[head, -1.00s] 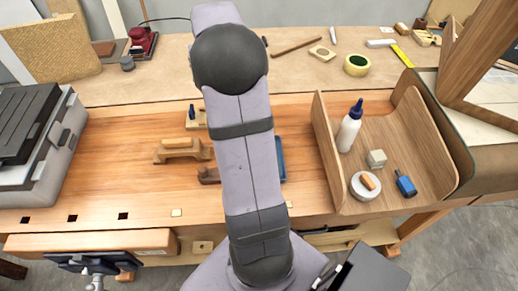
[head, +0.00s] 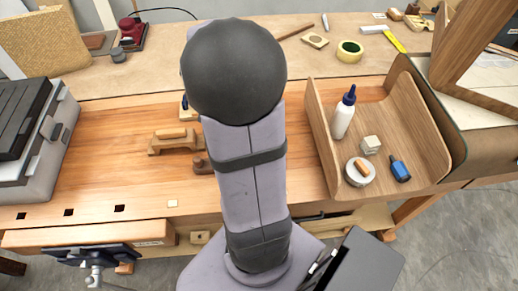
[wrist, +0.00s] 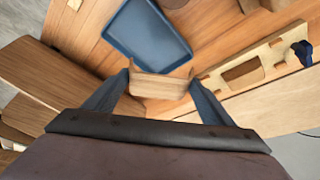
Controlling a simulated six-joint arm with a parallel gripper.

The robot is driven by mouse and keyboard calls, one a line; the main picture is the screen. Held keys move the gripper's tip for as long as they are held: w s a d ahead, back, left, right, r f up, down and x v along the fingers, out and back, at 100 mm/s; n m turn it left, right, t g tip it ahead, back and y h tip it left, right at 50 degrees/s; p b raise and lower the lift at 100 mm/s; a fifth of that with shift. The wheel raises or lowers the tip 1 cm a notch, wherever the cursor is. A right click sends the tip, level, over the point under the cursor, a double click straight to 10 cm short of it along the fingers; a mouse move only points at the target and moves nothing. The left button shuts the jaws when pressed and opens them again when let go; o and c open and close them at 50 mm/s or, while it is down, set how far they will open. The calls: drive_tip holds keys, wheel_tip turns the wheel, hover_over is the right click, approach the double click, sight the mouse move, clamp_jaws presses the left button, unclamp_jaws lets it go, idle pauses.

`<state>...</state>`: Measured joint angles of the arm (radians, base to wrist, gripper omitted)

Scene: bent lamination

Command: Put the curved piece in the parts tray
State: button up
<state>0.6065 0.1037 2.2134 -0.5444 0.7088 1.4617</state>
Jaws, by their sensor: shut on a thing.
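My gripper (wrist: 160,88) is shut on the curved piece (wrist: 160,86), a pale wooden block held between the two fingertips in the wrist view. The blue parts tray (wrist: 148,38) lies on the bench just beyond the held piece and looks empty. The piece overlaps the tray's near edge in the picture; I cannot tell its height or whether it touches the tray. In the head view my arm hides the gripper, the piece and the tray.
A curved wooden holder (head: 435,165) on the right carries a white glue bottle (head: 343,117), a tape roll (head: 358,173) and a blue item (head: 400,170). A wooden plane (head: 175,141) lies left of my arm. A wooden board with a cutout (wrist: 225,88) lies right of the gripper.

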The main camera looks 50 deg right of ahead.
drive_tip(key=m, duration=0.1)
drive_tip(key=s+m+g, duration=0.1)
drive_tip(key=m, duration=0.1)
drive_tip(key=shift+s, duration=0.3)
drive_tip(key=m, duration=0.1)
drive_tip(key=m+g+y, duration=0.1)
drive_tip(key=m, duration=0.3)
drive_tip(key=shift+s+a+r+g, duration=0.1)
drive_tip(key=shift+s+g, duration=0.2)
drive_tip(key=shift+s, duration=0.05)
drive_tip(key=shift+f+p, duration=1.1)
drive_tip(key=shift+f, duration=3.9)
drive_tip(key=shift+f, duration=0.15)
drive_tip(key=o, duration=1)
drive_tip(key=shift+o, duration=0.2)
drive_tip(key=shift+r, duration=0.2)
drive_tip(key=b+v, duration=0.2)
drive_tip(key=v, duration=1)
